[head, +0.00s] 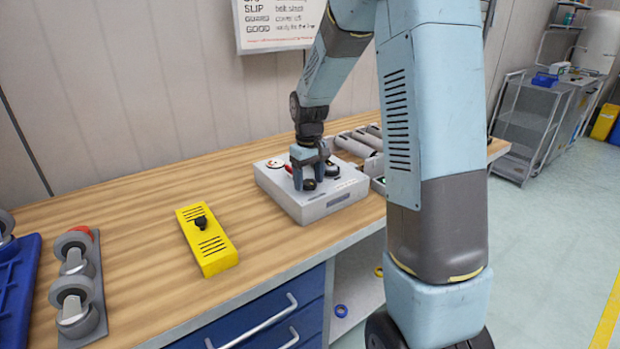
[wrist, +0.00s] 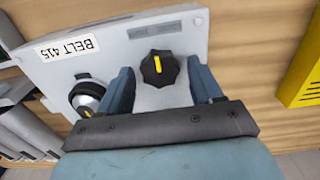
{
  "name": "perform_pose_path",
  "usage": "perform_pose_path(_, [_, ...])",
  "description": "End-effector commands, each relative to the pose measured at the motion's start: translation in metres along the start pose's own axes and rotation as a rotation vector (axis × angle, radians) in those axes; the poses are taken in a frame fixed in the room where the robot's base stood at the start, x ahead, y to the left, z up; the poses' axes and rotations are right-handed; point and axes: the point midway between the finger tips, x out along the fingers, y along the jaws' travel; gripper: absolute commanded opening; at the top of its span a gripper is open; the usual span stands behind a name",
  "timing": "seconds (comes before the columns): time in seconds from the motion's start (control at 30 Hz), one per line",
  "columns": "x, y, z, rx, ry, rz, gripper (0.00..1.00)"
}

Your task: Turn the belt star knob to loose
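The star knob (wrist: 158,68) is black and lobed with a yellow pointer line, on the top face of a light grey unit (wrist: 60,60) labelled BELT 415. In the wrist view my gripper (wrist: 162,72) is open, with one blue-grey finger on each side of the knob and gaps visible between. In the head view my gripper (head: 307,172) points down over the grey unit (head: 331,207) on the bench, and a dark knob (head: 309,184) shows by the fingers. I cannot read any tight or loose markings around the knob.
A second round black-and-silver part (wrist: 88,98) sits on the unit, left of my gripper. A yellow cover (head: 222,258) lies on the wooden bench to the left. Roller parts (head: 75,285) and a blue tray (head: 15,290) stand further left. Grey cylinders (head: 358,142) lie behind.

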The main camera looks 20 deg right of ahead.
Motion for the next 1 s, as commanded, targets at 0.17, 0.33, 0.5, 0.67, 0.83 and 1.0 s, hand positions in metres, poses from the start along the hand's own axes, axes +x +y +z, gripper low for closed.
perform_pose_path(0.17, [0.000,0.000,0.000,0.000,-0.001,-0.001,0.71])
perform_pose_path(0.33, [-0.002,0.000,0.000,0.000,-0.001,-0.001,0.71])
perform_pose_path(0.5, [-0.019,0.000,0.000,0.000,0.001,0.000,0.71])
perform_pose_path(0.67, [-0.049,0.000,-0.001,0.001,0.002,0.000,0.71])
perform_pose_path(0.83, [-0.083,0.000,-0.001,0.001,0.002,0.000,0.71])
perform_pose_path(1.0, [-0.112,0.000,-0.002,0.001,0.002,0.000,0.71])
